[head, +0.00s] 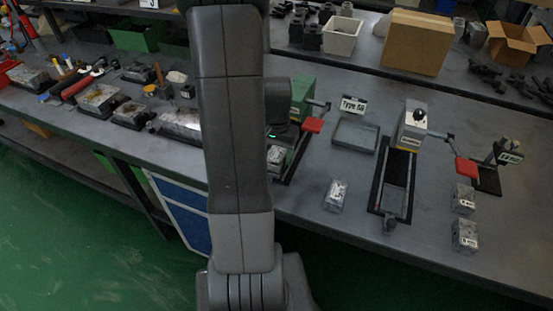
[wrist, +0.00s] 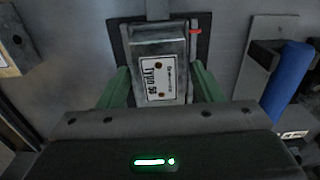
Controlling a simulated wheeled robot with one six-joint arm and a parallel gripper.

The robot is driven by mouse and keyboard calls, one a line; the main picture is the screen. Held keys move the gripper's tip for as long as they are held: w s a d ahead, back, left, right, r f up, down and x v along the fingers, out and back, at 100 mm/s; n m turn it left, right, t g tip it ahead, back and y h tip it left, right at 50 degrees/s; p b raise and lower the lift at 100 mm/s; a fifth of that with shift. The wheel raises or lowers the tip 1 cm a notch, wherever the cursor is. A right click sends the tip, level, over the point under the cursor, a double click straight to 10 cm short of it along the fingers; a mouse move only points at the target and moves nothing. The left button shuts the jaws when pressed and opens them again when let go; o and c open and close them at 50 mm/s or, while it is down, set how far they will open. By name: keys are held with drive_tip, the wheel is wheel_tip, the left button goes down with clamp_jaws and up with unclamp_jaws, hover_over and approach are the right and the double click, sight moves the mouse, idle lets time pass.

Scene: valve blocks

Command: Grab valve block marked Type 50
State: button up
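A grey metal valve block (wrist: 172,60) with a white label reading Type and a number, which looks like 50, sits in the middle of the wrist view. In the head view a labelled block (head: 276,156) shows just right of my arm, at the green press. My gripper (wrist: 162,88) has its green fingers on either side of the block in the wrist view. The fingers look open, and I cannot tell whether they touch it. My arm hides most of the gripper in the head view.
A green press (head: 303,92) with a red handle (head: 313,125) stands close beside my gripper. A loose block (head: 336,195), a grey tray (head: 356,136) with a type sign (head: 354,104), and a grey press (head: 411,128) are to the right. Two more blocks (head: 464,235) lie farther right.

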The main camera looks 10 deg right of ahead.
drive_tip(key=c, duration=1.1)
drive_tip(key=shift+r, duration=0.15)
